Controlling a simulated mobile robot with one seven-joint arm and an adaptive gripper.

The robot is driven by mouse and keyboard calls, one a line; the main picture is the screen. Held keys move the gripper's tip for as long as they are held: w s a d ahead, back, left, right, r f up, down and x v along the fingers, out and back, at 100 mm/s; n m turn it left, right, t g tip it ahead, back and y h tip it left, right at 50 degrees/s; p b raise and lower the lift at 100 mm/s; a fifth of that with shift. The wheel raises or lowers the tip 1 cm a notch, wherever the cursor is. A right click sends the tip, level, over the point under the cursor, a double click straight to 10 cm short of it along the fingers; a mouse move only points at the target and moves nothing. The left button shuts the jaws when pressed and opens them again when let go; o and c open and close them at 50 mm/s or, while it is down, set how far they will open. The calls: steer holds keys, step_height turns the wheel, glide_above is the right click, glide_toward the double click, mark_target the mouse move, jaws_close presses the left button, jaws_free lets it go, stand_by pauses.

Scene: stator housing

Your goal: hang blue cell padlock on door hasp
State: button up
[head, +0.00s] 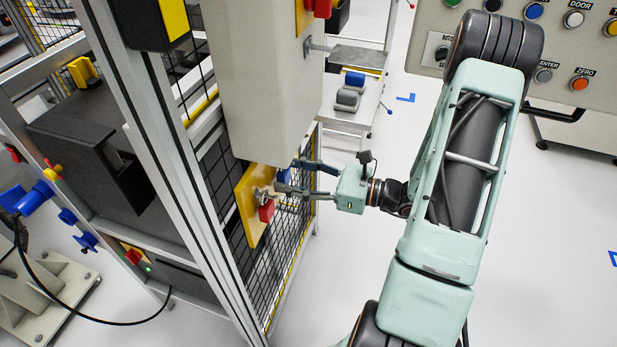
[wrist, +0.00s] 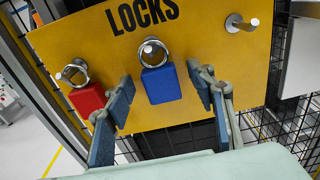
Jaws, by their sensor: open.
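The blue padlock (wrist: 161,84) hangs by its shackle from a peg on a yellow board (wrist: 105,60) marked LOCKS. My gripper (wrist: 165,92) is open, with one blue-padded finger on each side of the blue padlock and a visible gap on both sides. In the head view my gripper (head: 300,178) reaches left to the yellow board (head: 247,205), and its fingers partly hide the padlocks there. I cannot make out the door hasp for certain in either view.
A red padlock (wrist: 88,98) hangs left of the blue one, close to the left finger. An empty peg (wrist: 242,23) is at the right. Black mesh fence (head: 280,265) lies behind the board, and a large beige housing (head: 258,80) stands above my gripper. Floor to the right is clear.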

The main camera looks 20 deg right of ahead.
steer(key=shift+w+a, duration=0.2)
steer(key=shift+a, duration=0.05)
steer(key=shift+c, duration=0.7)
steer(key=c, duration=1.2)
steer(key=shift+s+d+r+p, duration=0.15)
steer(key=shift+d+r+p, duration=0.05)
steer(key=shift+r+p, duration=0.3)
steer(key=shift+d, duration=0.1)
steer(key=shift+v, duration=1.4)
steer(key=shift+s, duration=0.1)
steer(key=shift+v, duration=3.1)
